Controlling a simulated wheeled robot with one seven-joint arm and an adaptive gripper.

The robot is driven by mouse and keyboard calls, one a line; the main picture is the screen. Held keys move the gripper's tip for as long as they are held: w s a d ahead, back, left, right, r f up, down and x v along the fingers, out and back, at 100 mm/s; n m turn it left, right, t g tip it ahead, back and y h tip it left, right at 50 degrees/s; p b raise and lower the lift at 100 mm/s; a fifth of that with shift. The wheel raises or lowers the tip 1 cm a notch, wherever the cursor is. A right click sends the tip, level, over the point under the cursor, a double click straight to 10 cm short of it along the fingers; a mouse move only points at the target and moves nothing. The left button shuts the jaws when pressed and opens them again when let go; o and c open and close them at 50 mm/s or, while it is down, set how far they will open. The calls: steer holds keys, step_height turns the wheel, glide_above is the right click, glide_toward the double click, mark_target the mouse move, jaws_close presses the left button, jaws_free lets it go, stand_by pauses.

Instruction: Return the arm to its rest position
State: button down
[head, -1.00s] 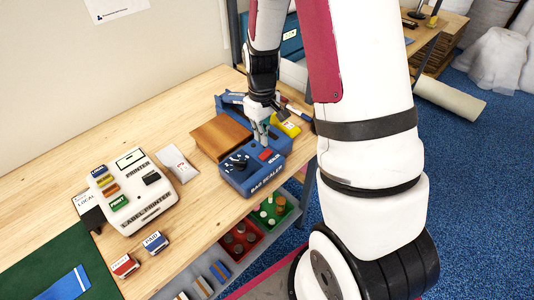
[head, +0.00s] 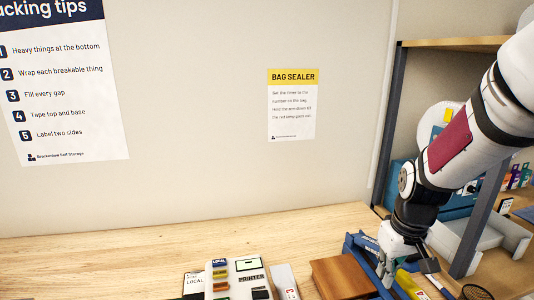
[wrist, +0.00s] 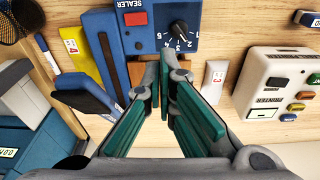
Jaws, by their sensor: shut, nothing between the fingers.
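My gripper (head: 388,274) is at the lower right of the head view, at the end of my raised arm, beside the blue bag sealer (head: 360,243). In the wrist view its green-padded fingers (wrist: 165,72) come together at the tips with nothing between them. The sealer's dial panel (wrist: 150,42), with a red button and a black knob, lies just beyond the fingertips in that view. I cannot tell whether the fingers touch the sealer.
A brown board (head: 340,277), a white packet (head: 285,282) and the label printer (head: 250,265) are left of my gripper. A yellow packet (wrist: 80,52) lies near the sealer. A shelf post (head: 478,225) stands close to the right. The space before the wall is clear.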

steer(key=s+a+r+t+b, duration=0.1)
steer(key=s+a+r+t, duration=0.1)
steer(key=s+r, duration=0.5)
steer(key=s+a+r+m+t, duration=0.1)
steer(key=s+a+r+t, duration=0.1)
steer(key=s+a+r, duration=0.3)
step_height(320, 180, up, 3)
steer(key=s, duration=0.2)
steer(key=shift+s+a+m+b, duration=0.25)
steer(key=shift+s+m+b, duration=0.05)
steer(key=shift+b, duration=0.05)
